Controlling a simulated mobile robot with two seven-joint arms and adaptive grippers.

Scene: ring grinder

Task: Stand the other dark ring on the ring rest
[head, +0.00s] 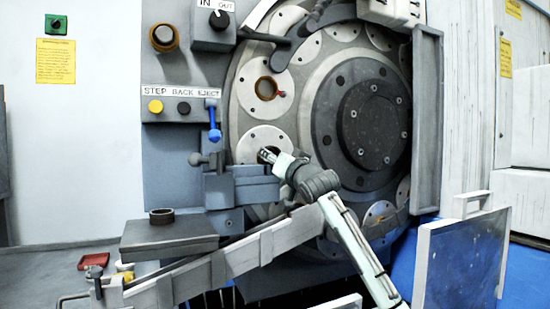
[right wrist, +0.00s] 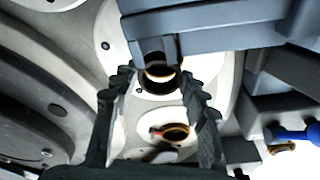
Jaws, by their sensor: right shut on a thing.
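One dark ring (head: 162,216) sits on the flat grey ring rest (head: 180,238) at the lower left of the head view. My right gripper (head: 267,154) reaches to the lower pale round plate (head: 258,138) on the grinder's big wheel. In the right wrist view its fingers (right wrist: 158,77) close around the other dark ring (right wrist: 165,88) in front of that plate's opening. The ring is mostly hidden by the gripper in the head view; I cannot tell whether it is still in the opening. My left gripper is not in view.
A brown-lined opening (head: 266,88) with a red part is in the plate above. A grey block (head: 240,187) and a blue-handled lever (head: 214,125) are left of my gripper. A sloping rail (head: 240,258) runs below. A red tray (head: 94,261) lies lower left.

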